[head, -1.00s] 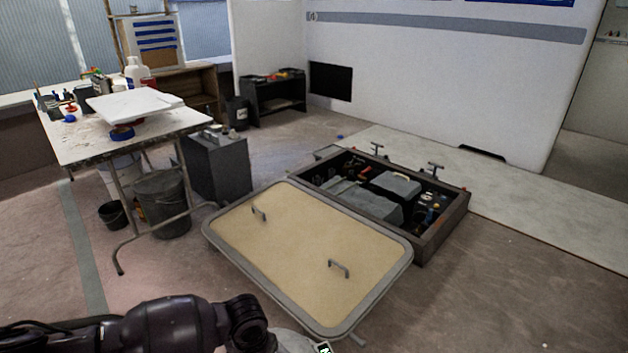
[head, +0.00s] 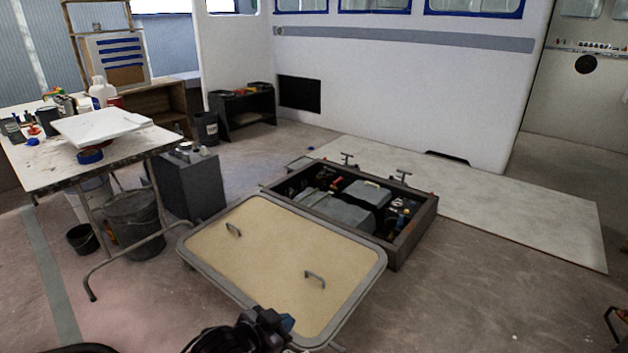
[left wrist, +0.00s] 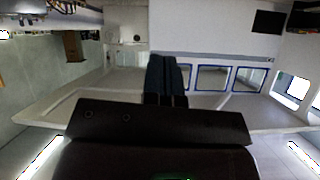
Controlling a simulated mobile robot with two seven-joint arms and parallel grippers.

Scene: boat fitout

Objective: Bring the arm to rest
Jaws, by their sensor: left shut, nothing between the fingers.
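My left arm comes in at the bottom of the head view, and its gripper (head: 272,328) is in front of the near edge of the hatch lid (head: 290,250). In the left wrist view the fingers of my left gripper (left wrist: 166,78) are together and hold nothing. That view shows the room upside down, with the boat's windows behind the fingers. My right gripper is in neither view.
The tan lid has two handles and lies before an open bin (head: 410,240) of grey cases and tools. A cluttered worktable (head: 60,170) stands at left, with a bucket (head: 135,220) beneath. A pale panel (head: 500,195) lies along the white hull. Bare floor is at right.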

